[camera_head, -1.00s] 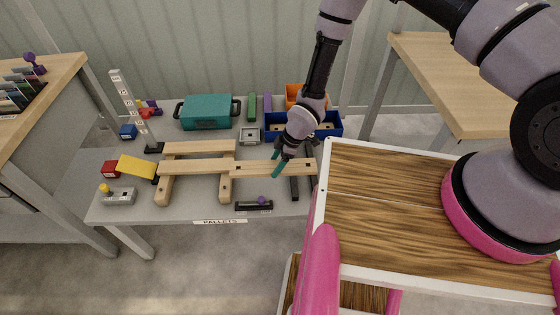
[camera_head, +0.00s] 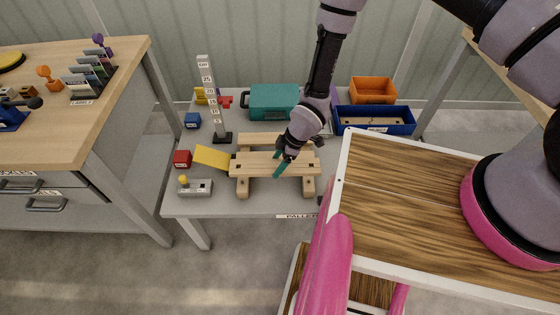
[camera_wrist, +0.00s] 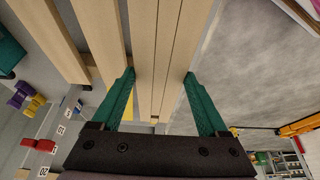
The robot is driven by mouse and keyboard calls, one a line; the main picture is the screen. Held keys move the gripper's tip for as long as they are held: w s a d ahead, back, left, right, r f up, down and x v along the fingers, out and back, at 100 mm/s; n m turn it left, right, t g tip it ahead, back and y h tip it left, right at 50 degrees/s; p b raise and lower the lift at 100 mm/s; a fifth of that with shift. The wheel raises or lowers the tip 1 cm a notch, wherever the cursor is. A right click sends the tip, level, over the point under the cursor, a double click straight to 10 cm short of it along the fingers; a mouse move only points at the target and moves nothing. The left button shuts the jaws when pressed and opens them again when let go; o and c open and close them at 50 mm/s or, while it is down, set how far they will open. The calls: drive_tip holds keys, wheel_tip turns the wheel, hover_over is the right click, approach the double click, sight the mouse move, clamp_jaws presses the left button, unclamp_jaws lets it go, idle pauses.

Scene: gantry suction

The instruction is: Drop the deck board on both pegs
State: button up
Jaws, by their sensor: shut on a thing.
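My gripper (camera_head: 285,165) has teal fingers and is shut on the light wooden deck board (camera_head: 262,166), near its middle. The board lies level over the near part of the wooden pallet frame, spanning from its left bearer (camera_head: 242,188) to its right bearer (camera_head: 308,186). A far slat (camera_head: 252,139) runs parallel behind it. In the wrist view, the fingers (camera_wrist: 160,100) stand either side of pale wood (camera_wrist: 145,60). The pegs cannot be made out, and I cannot tell whether the board rests on the bearers or hovers just above them.
Bare table lies at the front left.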

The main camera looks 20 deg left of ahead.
sight(291, 165)
drive_tip(key=shift+f, duration=0.1)
drive_tip(key=shift+f, duration=2.75)
drive_tip(key=shift+f, duration=1.35)
drive_tip(key=o, duration=1.4)
drive_tip(key=shift+o, duration=0.2)
drive_tip(key=v, duration=1)
drive_tip(key=shift+d+r, duration=0.15)
drive_tip(key=shift+r, duration=0.25)
drive_tip(key=shift+w, duration=0.1)
